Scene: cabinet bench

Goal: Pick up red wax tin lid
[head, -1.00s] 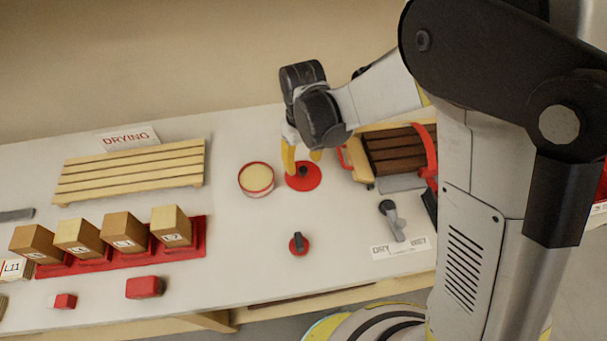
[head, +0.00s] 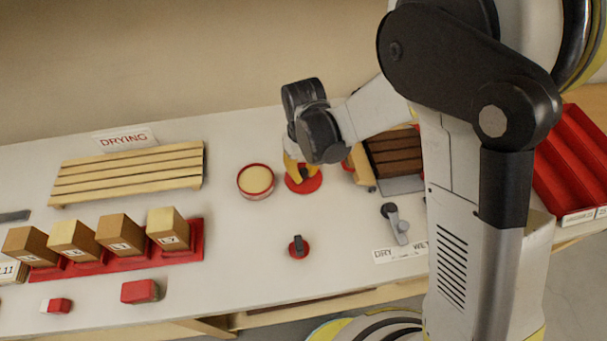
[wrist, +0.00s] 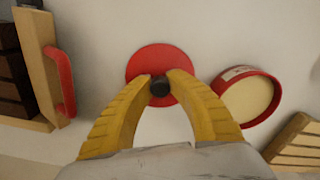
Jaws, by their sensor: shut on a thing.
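The red wax tin lid (head: 310,183) is a flat red disc with a dark knob, lying on the white bench. In the wrist view the lid (wrist: 150,58) is at the top centre. My gripper (wrist: 160,86) has its two yellow fingers closed on the dark knob, one on each side. In the head view my gripper (head: 302,172) points down onto the lid and partly hides it. The open wax tin (head: 256,181), red-rimmed with pale yellow wax, stands just left of the lid; it also shows in the wrist view (wrist: 250,98).
A crate with dark brown slats (head: 393,152) stands close right of the lid. A wooden drying rack (head: 130,172) and a row of wooden blocks (head: 120,232) are at left. A small red-based knob (head: 298,247) sits in front, with clear bench around it.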

